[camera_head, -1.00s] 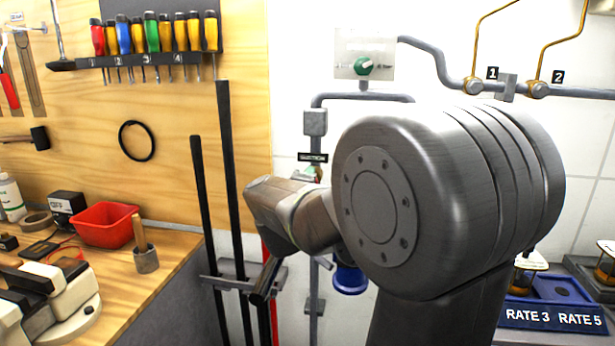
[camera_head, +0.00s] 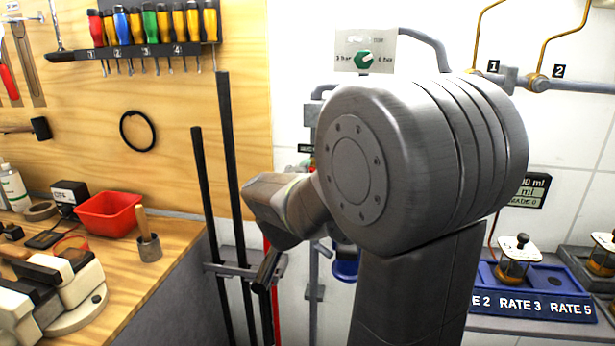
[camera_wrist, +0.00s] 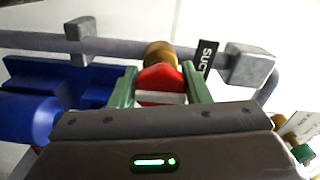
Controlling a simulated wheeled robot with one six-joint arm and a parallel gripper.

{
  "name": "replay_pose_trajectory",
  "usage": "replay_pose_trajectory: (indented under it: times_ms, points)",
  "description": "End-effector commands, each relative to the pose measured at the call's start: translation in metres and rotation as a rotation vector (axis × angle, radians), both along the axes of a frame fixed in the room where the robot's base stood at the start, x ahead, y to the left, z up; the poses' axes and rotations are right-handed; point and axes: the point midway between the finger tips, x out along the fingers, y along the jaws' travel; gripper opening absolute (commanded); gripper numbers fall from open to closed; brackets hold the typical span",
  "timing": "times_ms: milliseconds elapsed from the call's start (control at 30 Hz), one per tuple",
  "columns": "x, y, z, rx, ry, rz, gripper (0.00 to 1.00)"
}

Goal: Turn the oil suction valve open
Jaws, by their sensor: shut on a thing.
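The suction valve's red handle (camera_wrist: 163,77) shows in the wrist view, in front of its brass body (camera_wrist: 159,53) on a grey pipe. A black label (camera_wrist: 206,57) reading "SUCT" stands beside it, partly cut off by the view of a fitting. My gripper (camera_wrist: 161,84) has its two green fingers on either side of the red handle and is shut on it. In the head view my arm's big grey joint hides the handle and most of the gripper. The handle's exact angle to the pipe is hard to tell.
A blue part (camera_wrist: 28,118) sits left of the gripper in the wrist view. A panel with a green knob (camera_head: 364,60) is on the wall above my arm. Black bars (camera_head: 229,170) stand left. A blue rack (camera_head: 530,300) is at right, a bench with a red bin (camera_head: 108,214) at left.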

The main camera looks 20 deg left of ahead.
Motion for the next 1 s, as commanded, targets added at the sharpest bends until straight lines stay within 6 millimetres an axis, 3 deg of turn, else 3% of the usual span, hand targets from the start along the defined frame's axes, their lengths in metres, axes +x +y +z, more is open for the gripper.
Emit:
replay_pose_trajectory:
  times_ms: [167, 200, 300, 667, 833, 1000]
  points:
    - [0.0, 0.0, -0.001, -0.002, 0.002, 0.001, 0.2]
    - [0.0, 0.0, -0.001, -0.002, 0.002, 0.001, 0.51]
    - [0.0, 0.0, -0.001, -0.002, 0.002, 0.001, 0.65]
    - [-0.006, -0.001, 0.0, 0.001, 0.0, 0.001, 0.65]
    - [-0.032, -0.007, 0.0, 0.0, 0.0, 0.004, 0.65]
    - [-0.072, -0.016, 0.0, 0.001, 0.0, 0.006, 0.65]
